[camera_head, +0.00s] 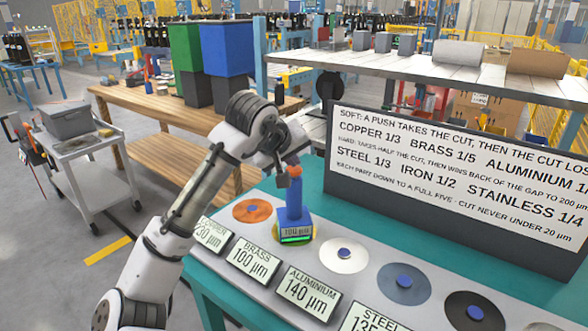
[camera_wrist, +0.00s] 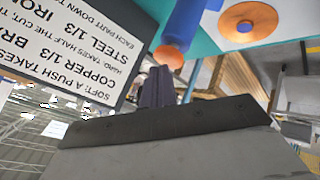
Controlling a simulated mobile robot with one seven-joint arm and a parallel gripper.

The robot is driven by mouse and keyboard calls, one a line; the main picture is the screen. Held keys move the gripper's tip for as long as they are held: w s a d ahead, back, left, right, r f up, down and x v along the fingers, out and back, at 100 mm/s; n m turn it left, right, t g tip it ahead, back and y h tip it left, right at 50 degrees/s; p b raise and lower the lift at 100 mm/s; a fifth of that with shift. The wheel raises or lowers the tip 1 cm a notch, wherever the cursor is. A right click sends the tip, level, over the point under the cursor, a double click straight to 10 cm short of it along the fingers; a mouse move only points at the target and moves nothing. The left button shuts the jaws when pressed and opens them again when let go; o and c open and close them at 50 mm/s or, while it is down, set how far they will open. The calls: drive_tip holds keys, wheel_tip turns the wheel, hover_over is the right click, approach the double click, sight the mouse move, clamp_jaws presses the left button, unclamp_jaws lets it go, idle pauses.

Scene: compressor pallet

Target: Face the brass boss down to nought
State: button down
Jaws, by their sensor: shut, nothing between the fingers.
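A blue upright tool with an orange top (camera_head: 294,198) stands over the brass boss (camera_head: 275,231), of which only a yellow edge shows. The tool's base reads 100 µm above a green strip. The brass plate (camera_head: 251,262) in front also reads 100 µm. My gripper (camera_head: 283,181) is shut and empty close beside the tool's orange top. In the wrist view my shut fingers (camera_wrist: 155,86) point towards the tool's orange top (camera_wrist: 168,57); I cannot tell whether they touch it.
A copper disc (camera_head: 252,210) lies to the left. Aluminium (camera_head: 344,254), blue-grey (camera_head: 404,284) and dark (camera_head: 475,312) discs with blue centres lie to the right. The aluminium plate (camera_head: 309,291) reads 140 µm. A lettered rule board (camera_head: 460,180) stands behind the row.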

sight(292, 171)
drive_tip(key=shift+f+b, duration=0.3)
drive_tip(key=shift+f, duration=0.25)
idle(0.4)
drive_tip(key=shift+r, duration=0.1)
drive_tip(key=shift+r+p, duration=1.05)
drive_tip(key=shift+p, duration=0.05)
wheel_tip(292, 171, up, 5)
drive_tip(key=p, duration=0.4)
idle(0.7)
